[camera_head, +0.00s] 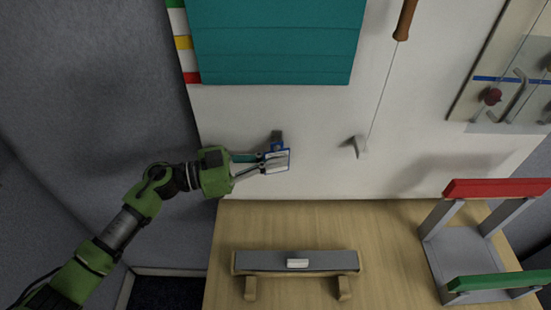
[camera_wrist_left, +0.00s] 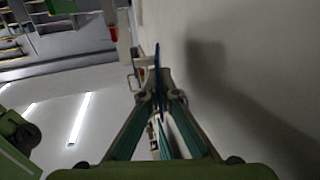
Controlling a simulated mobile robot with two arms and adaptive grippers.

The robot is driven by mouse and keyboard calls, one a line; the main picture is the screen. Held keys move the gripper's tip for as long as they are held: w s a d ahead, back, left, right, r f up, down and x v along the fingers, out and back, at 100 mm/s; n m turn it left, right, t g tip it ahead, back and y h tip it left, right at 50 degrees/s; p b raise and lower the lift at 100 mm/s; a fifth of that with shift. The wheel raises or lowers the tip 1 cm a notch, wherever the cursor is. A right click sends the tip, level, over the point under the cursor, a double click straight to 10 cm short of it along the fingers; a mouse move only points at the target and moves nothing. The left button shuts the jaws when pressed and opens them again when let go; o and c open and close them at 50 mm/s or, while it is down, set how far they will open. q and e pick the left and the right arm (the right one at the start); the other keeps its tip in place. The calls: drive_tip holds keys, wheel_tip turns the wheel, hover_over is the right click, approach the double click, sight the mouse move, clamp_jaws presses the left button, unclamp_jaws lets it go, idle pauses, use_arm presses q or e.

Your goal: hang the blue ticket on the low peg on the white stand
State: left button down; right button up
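The blue ticket (camera_head: 283,158), a small pale card with a blue border, is between the fingers of my left gripper (camera_head: 274,163). In the left wrist view the ticket (camera_wrist_left: 157,68) shows edge-on as a thin blue strip at the fingertips (camera_wrist_left: 160,92). The white stand (camera_head: 318,180) is the large pale panel behind it. A dark grey peg (camera_head: 277,136) sticks out right by the ticket's top edge; I cannot tell if they touch. A second grey peg (camera_head: 359,146) is further right on the panel. My right gripper is out of view.
A wooden table (camera_head: 300,215) lies in front of the panel, with a grey bar rack (camera_head: 325,262) on it. A grey frame with red (camera_head: 497,188) and green (camera_head: 495,282) bars stands at right. A teal cloth (camera_head: 275,40) and wooden-handled tool (camera_head: 405,20) are above.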

use_arm(q)
drive_tip(key=c, duration=2.2)
unclamp_jaws()
